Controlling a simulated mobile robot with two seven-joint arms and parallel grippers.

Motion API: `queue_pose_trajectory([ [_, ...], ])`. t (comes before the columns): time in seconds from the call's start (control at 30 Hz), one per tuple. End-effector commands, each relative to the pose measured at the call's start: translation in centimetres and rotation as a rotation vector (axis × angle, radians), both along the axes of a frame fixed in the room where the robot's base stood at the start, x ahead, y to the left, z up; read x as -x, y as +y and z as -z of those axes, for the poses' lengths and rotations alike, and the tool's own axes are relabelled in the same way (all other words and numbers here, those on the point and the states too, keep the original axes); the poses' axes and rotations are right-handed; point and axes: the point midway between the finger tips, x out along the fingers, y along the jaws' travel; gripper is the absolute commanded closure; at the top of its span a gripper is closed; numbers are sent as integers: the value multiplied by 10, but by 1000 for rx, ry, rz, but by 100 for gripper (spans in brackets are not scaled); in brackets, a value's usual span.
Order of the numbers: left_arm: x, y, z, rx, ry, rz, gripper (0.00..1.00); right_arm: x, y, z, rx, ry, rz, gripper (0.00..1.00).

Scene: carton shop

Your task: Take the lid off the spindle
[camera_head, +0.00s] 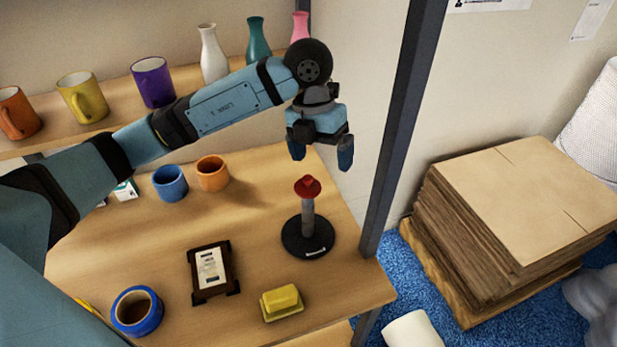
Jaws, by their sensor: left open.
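The spindle (308,222) is a grey upright post on a round black base, standing near the right end of the wooden table. A red lid (307,186) sits on top of the post. My left gripper (321,158) is open and empty, pointing down above the lid and a little to its right, apart from it. Its two blue fingertips are spread. My right gripper is not in view.
A dark-framed holder (211,270), a yellow butter dish (282,302) and a blue tape roll (137,310) lie in front. Blue (170,184) and orange (212,174) mugs stand behind. A dark post (402,130) rises at the table's right edge. Several mugs and vases line the upper shelf.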

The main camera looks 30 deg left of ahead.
Motion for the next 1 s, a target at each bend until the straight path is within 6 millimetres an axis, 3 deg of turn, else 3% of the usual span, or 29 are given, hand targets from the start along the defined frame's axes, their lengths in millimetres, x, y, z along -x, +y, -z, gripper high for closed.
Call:
queue_pose_trajectory([
  [0.1, -12, 29, -16, -153, -54, -70, 7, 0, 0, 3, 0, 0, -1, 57],
  [0.23, -16, 41, -15, -214, -70, -102, 7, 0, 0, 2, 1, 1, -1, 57],
  [0.6, -16, 40, 51, -213, -69, -103, 7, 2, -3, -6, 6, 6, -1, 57],
  [0.87, -16, 39, 70, -212, -69, -101, 7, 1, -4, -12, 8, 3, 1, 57],
  [1.0, -16, 37, 90, -213, -67, -101, 7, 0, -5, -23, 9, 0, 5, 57],
])
